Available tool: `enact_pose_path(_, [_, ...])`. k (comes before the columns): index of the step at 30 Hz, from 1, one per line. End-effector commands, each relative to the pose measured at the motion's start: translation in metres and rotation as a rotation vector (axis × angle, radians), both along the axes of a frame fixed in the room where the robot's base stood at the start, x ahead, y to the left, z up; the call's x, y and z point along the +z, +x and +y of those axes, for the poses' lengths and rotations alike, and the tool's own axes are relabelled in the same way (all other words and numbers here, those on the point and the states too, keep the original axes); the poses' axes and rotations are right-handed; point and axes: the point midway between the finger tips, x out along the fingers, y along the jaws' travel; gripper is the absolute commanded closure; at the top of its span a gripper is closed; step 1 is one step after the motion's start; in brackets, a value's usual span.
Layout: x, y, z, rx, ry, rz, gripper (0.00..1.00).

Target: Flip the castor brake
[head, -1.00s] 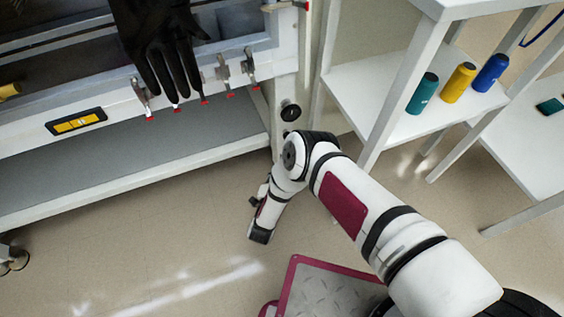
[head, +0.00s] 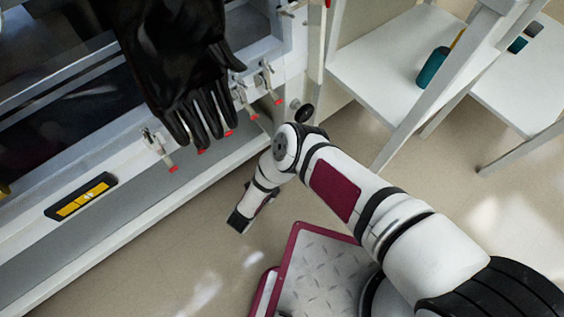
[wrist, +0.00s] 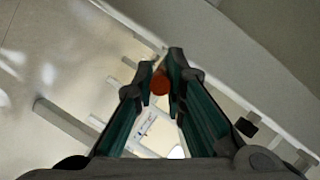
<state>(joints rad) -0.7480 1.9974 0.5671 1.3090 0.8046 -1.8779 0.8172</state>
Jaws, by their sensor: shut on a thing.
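My gripper (wrist: 160,84) fills the lower middle of the wrist view, with its dark and teal fingers closed to a narrow gap. A small round orange-red piece (wrist: 160,85) sits between the fingertips. Most of it is hidden by the fingers, and I cannot tell from its shape whether it is the castor brake. In the head view my gripper (head: 240,221) points down low over the floor, in front of the glovebox bench. No castor can be made out clearly in either current view.
The glovebox front has a hanging black glove (head: 180,70), several red-tipped clamps and a yellow level (head: 81,198). White shelves (head: 385,60) with a teal bottle (head: 432,68) stand at right. Open floor (head: 180,270) lies in front of the bench. Pale bars (wrist: 65,122) cross the wrist view.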

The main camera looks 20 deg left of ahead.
Motion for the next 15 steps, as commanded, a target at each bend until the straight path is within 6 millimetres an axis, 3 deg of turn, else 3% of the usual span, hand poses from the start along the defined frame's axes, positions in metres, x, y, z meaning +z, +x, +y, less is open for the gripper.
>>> enact_pose_path(14, [-0.0019, -0.0023, -0.0004, -0.005, 0.001, 0.005, 1.00])
enact_pose_path(15, [-0.0019, -0.0022, -0.0004, -0.005, 0.001, 0.005, 0.81])
